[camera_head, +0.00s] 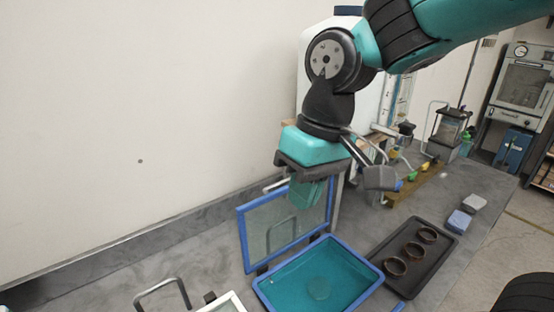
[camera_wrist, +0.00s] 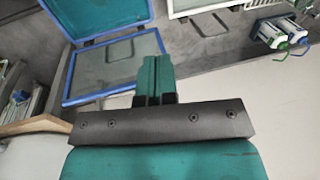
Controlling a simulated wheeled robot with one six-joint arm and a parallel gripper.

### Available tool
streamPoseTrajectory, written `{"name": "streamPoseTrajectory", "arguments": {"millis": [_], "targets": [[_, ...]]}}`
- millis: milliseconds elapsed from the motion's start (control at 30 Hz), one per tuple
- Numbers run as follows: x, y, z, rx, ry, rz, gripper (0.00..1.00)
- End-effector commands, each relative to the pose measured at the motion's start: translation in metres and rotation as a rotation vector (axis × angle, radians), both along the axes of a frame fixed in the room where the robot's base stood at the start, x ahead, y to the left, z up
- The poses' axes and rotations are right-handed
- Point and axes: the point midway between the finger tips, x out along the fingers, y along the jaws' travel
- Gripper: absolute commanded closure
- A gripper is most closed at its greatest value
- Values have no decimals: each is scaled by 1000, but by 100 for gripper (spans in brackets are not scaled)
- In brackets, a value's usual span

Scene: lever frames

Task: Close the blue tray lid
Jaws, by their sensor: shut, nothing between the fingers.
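The blue tray (camera_head: 318,282) rests on the bench at the lower middle, with a teal inside and a blue rim. Its lid (camera_head: 272,232), a clear panel in a blue frame, stands open and nearly upright along the tray's back edge. In the wrist view the lid (camera_wrist: 108,68) is at the upper left, with part of the tray (camera_wrist: 95,14) beyond it. My gripper (camera_head: 304,204) is shut and empty, pointing down at the lid's upper right part. In the wrist view my fingertips (camera_wrist: 154,60) overlap the lid's right side. I cannot tell whether they touch it.
A dark tray (camera_head: 418,252) with several brown rings lies right of the blue tray. A white-framed box (camera_head: 228,304) is at the lower left, near a grey handle (camera_head: 162,290). Two small blocks (camera_head: 459,221) sit at the right. The wall (camera_head: 130,120) stands behind.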

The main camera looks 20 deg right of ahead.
Motion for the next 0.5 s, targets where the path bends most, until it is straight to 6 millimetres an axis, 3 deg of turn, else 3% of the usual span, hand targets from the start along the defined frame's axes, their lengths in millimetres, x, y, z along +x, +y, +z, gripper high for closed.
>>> {"name": "streamPoseTrajectory", "arguments": {"millis": [33, 200, 400, 500], "targets": [[32, -3, 19, -43, 27, -84, 100], [126, -14, 40, -181, 100, -408, 100], [215, -22, 43, -316, 178, -808, 100], [249, -24, 35, -371, 217, -1013, 100]]}}
